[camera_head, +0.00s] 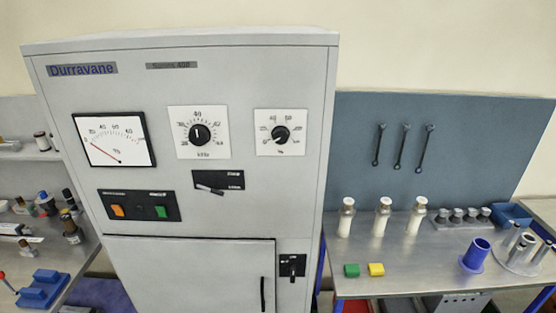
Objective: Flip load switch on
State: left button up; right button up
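A grey Durravane cabinet (230,218) fills the left and middle of the head view. A small black switch plate (232,180) sits mid-front, with a lever (210,190) lying nearly level, slightly tilted down to the right. A second black switch plate (287,259) is at the lower right, beside the cabinet door, with a dark handle (292,269) that looks upright. The labels are too small to read, so I cannot tell which one is the load switch. Neither of my grippers is in view.
The cabinet also carries a dial gauge (115,139), two knobs (200,134) (281,133), and orange (118,211) and green (161,212) buttons. The closed door (190,275) has a black handle. A bench (400,274) with bottles and fittings stands right; another cluttered bench stands left.

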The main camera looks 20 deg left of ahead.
aim_at(119, 211)
jog(key=u, duration=1.6)
